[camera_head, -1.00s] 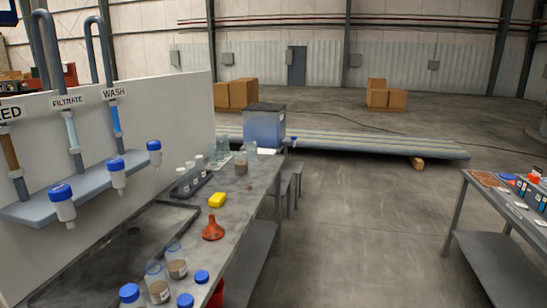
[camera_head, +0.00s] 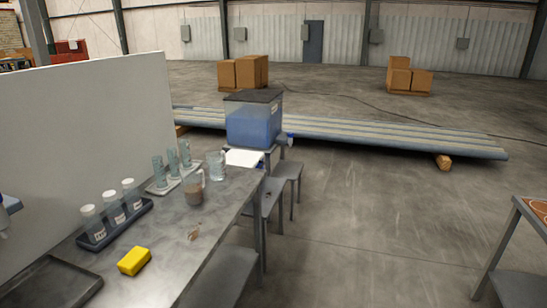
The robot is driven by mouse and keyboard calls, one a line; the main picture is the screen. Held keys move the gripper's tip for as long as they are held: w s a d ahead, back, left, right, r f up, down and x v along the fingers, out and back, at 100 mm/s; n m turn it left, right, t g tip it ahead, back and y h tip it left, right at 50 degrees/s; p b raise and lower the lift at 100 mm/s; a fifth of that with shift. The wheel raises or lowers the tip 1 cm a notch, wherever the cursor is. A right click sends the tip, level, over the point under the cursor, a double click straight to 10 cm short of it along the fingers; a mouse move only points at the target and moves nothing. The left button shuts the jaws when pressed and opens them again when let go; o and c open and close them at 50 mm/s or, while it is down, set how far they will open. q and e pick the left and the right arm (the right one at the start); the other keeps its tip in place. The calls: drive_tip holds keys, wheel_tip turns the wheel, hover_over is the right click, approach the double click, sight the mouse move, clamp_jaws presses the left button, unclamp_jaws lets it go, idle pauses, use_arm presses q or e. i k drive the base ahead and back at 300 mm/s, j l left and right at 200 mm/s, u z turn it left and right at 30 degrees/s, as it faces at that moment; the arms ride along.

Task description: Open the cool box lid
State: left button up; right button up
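A blue, see-through box (camera_head: 253,124) with a dark, flat lid (camera_head: 254,96) stands beyond the far end of the grey bench. The lid lies shut on top, and a spout-like part (camera_head: 288,140) sticks out low on its right side. I cannot tell whether this is the cool box; no other clear cool box is in view.
The grey bench (camera_head: 222,205) on the left carries a yellow sponge (camera_head: 134,261), a rack of white-capped bottles (camera_head: 115,215), beakers and cylinders. Grey stools (camera_head: 287,171) stand by its far end. Another table (camera_head: 530,222) is at the right edge. The floor between is clear.

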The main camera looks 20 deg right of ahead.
sight(235, 156)
drive_tip(key=i+l+z, duration=0.1)
drive_tip(key=i+l, duration=1.1)
drive_tip(key=l, duration=0.15)
drive_tip(key=i+l+u, duration=0.15)
drive_tip(key=i, duration=0.2)
drive_tip(key=i+l+u, duration=0.15)
drive_tip(key=i, duration=0.25)
drive_tip(key=i+l+u, duration=0.15)
drive_tip(key=i, duration=0.2)
